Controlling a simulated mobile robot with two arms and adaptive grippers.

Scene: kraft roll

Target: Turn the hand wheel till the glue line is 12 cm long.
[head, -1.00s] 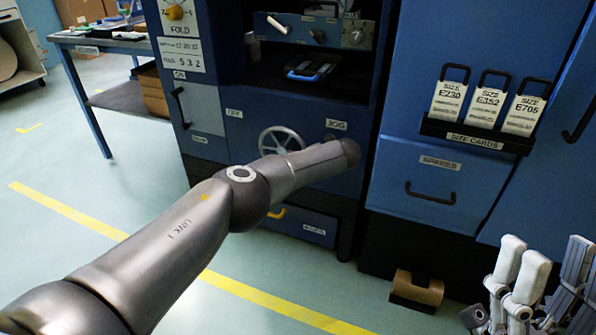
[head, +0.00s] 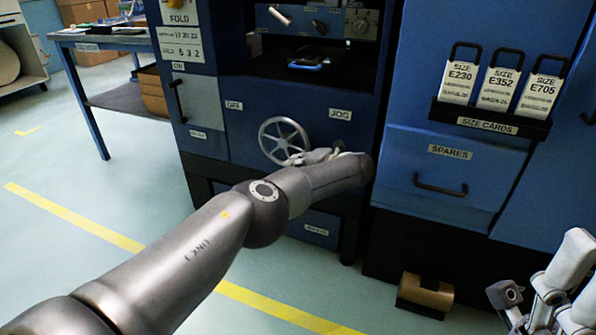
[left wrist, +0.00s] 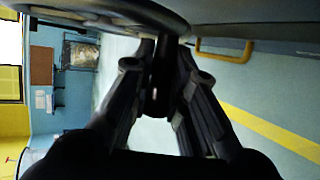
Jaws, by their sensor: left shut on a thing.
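In the left wrist view the left gripper's fingers (left wrist: 160,85) are shut on a dark upright piece just below the wheel's grey rim (left wrist: 110,14), seemingly the wheel's handle. My right gripper (head: 545,305) is at the lower right, partly out of frame, away from the machine; its opening is unclear. I cannot make out a glue line.
A dark bay (head: 318,66) with a blue-edged item is above the wheel. Size cards (head: 500,85) and a spares drawer (head: 440,178) are on the right. A brown roll (head: 427,292) sits on the floor below. A blue table (head: 110,42) stands at the left.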

